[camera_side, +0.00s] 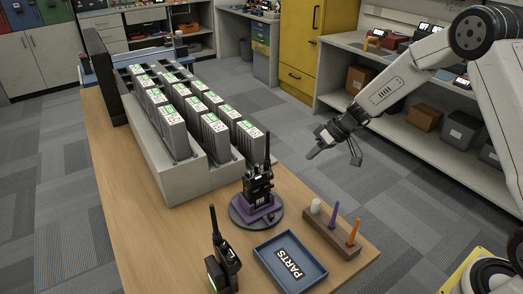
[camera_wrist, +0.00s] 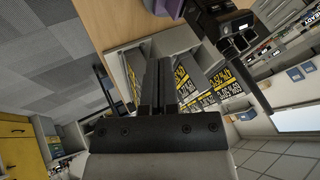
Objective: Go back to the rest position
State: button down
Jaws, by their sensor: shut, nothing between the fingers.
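My gripper (camera_side: 316,152) hangs in the air to the right of the table in the side view, above floor level and apart from everything. Its dark fingers are together and empty, and in the wrist view the two fingers (camera_wrist: 159,84) lie side by side. A black radio (camera_side: 257,183) stands upright in a purple holder (camera_side: 256,201) on a round grey base. That radio also shows in the wrist view (camera_wrist: 226,30). A second black radio (camera_side: 222,262) stands at the table's front edge.
A grey rack (camera_side: 185,182) holds several grey packs with green-marked labels. A blue PARTS tray (camera_side: 262,250) and a wooden block (camera_side: 331,236) with coloured sticks lie on the table's front right. Shelves (camera_side: 400,125) and a yellow cabinet (camera_side: 318,30) stand behind. Open floor lies right of the table.

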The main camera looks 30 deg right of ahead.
jog(key=s+a+r+m+h, duration=0.1)
jog(key=s+r+h, duration=0.1)
jog(key=s, duration=0.9)
jog(key=s+a+r+m+g+h, duration=0.1)
jog(key=s+h, duration=0.3)
jog(key=s, duration=0.7)
jog(key=shift+s+a+r+g, duration=0.3)
jog(key=shift+s+r, duration=0.05)
jog(key=shift+r, duration=0.3)
